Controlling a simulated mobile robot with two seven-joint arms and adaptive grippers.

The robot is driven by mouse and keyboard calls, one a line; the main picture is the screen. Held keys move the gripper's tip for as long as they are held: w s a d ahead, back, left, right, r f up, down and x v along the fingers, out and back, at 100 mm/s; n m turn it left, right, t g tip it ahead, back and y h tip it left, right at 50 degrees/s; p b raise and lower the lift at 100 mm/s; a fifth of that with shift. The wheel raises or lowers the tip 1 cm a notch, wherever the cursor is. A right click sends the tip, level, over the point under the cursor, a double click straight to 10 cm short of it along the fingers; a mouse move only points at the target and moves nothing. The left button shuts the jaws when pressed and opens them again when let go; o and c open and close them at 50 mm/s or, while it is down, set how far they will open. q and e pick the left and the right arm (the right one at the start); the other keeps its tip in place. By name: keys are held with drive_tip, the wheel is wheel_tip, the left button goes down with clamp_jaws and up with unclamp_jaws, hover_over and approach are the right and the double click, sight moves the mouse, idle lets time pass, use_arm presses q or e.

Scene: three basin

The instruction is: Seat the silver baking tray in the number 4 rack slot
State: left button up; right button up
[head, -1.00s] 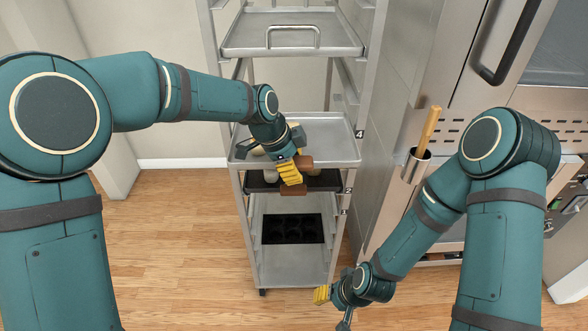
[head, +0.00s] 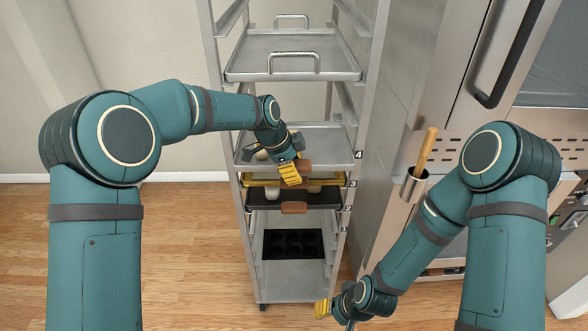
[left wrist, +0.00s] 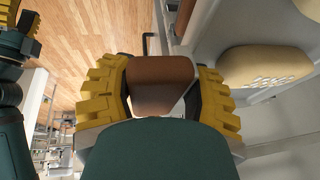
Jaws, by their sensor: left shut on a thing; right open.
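The silver baking tray (head: 328,140) is in the rack at about the height of the number 4 label (head: 358,154), pale loaves on its left part. I cannot tell whether both edges rest on the rails. My left gripper (head: 290,172) is shut on its brown front handle (head: 304,165). The left wrist view shows the yellow fingers on both sides of this handle (left wrist: 160,85), and a floured loaf (left wrist: 266,68) on the tray beside it. My right gripper (head: 324,310) is open and empty, low in front of the rack; part of it shows in the left wrist view.
Below are a yellow-edged tray (head: 260,183), a dark tray with a brown handle (head: 293,207) and a dark muffin tin (head: 293,243). A silver tray (head: 290,66) with metal handles sits above. A steel oven (head: 399,132) with a wooden-handled tool (head: 427,150) stands right.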

use_arm(q)
drive_tip(key=shift+w, duration=0.1)
drive_tip(key=shift+w+p, duration=1.95)
drive_tip(key=shift+w, duration=1.35)
drive_tip(key=o, duration=1.4)
drive_tip(key=v, duration=1.2)
drive_tip(key=shift+a, duration=0.1)
drive_tip(key=shift+f, duration=0.1)
